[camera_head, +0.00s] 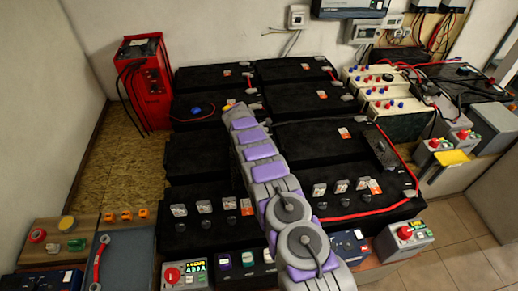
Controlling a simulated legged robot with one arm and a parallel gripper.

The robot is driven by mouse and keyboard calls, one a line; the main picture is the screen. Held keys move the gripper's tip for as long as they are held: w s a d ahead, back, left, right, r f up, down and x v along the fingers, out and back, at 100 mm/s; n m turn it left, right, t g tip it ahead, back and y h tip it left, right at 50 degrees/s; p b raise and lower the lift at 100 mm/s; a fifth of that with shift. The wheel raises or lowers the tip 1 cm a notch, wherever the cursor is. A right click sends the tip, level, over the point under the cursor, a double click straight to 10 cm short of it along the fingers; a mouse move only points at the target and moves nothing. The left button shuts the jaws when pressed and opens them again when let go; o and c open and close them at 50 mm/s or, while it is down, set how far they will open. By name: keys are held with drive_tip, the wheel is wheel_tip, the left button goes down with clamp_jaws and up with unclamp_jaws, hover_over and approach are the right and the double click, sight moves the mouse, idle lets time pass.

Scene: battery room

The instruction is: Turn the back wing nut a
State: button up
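My arm reaches from the bottom middle up over the black batteries, and my gripper (233,107) is at its far end, near the gap between the back left batteries. Its fingers are too small and hidden to tell whether they are open or shut. A small blue knob (197,110) with a dark cable sits on the left battery (183,101), to the left of my gripper and apart from it. I cannot tell whether this is the back wing nut. Other small terminal fittings (248,91) lie beside my gripper. My arm covers part of the battery tops.
A red charger (143,82) with black cables stands at the back left. Cream batteries (375,86) with red and blue caps stand to the right. A red cable (372,212) runs along the right batteries. Control boxes (185,275) line the front. Bare board (124,165) lies left.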

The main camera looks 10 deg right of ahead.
drive_tip(key=shift+d+f, duration=0.1)
drive_tip(key=shift+f, duration=0.2)
clamp_jaws()
drive_tip(key=shift+w+b, duration=0.2)
drive_tip(key=shift+b, duration=0.3)
drive_tip(key=shift+w+r+m+b, duration=0.1)
drive_tip(key=shift+w+m+b, duration=0.05)
drive_tip(key=shift+m+b, duration=0.4)
drive_tip(key=shift+s+m+b, duration=0.2)
drive_tip(key=shift+m+b, duration=0.05)
drive_tip(key=shift+b, duration=0.15)
